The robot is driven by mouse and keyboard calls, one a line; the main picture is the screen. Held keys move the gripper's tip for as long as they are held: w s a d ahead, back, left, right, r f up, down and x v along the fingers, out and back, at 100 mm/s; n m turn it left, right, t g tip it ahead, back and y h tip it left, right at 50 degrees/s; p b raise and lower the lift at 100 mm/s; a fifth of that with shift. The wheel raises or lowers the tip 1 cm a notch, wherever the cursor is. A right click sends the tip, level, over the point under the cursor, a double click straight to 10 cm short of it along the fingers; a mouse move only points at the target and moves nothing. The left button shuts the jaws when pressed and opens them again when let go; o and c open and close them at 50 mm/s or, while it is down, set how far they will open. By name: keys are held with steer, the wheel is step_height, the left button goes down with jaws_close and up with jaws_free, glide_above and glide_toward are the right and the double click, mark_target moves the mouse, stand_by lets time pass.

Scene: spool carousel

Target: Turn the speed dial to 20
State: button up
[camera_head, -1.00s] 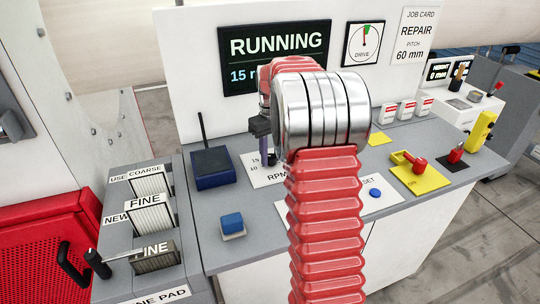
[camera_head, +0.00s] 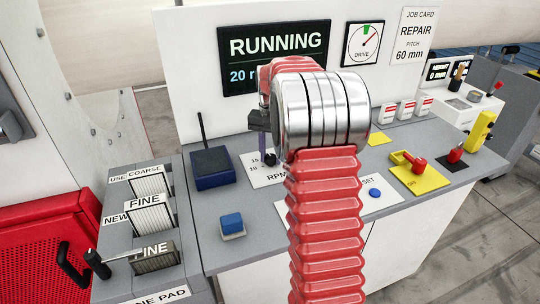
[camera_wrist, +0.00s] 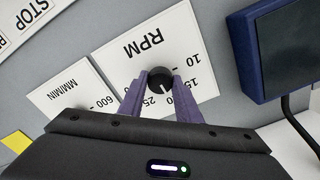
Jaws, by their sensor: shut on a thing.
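The speed dial (camera_wrist: 160,77) is a black round knob on a white RPM plate (camera_wrist: 137,52) in the wrist view. The purple fingers of my gripper (camera_wrist: 160,92) are shut on it, one on each side. The plate's printed 10, 15, 20 and 25 show around the knob, and its white mark points toward the 20. In the head view the RPM plate (camera_head: 258,172) is partly hidden by my arm. The display (camera_head: 247,75) reads RUNNING, with "20 r" below it; the rest of that line is hidden.
A dark blue box with an antenna (camera_head: 212,167) stands left of the plate. A blue button (camera_head: 231,223) is in front. On the right are a blue SET button (camera_head: 375,193), a yellow plate with a red lever (camera_head: 420,181) and a DRIVE gauge (camera_head: 363,44).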

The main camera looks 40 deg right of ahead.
mark_target(270, 156)
steer(key=shift+w+m, duration=0.1)
steer(key=shift+m, duration=0.3)
steer(key=o, duration=1.1)
steer(key=shift+c, duration=0.2)
step_height(270, 156, up, 14)
steer(key=shift+f, duration=0.15)
stand_by(0.5)
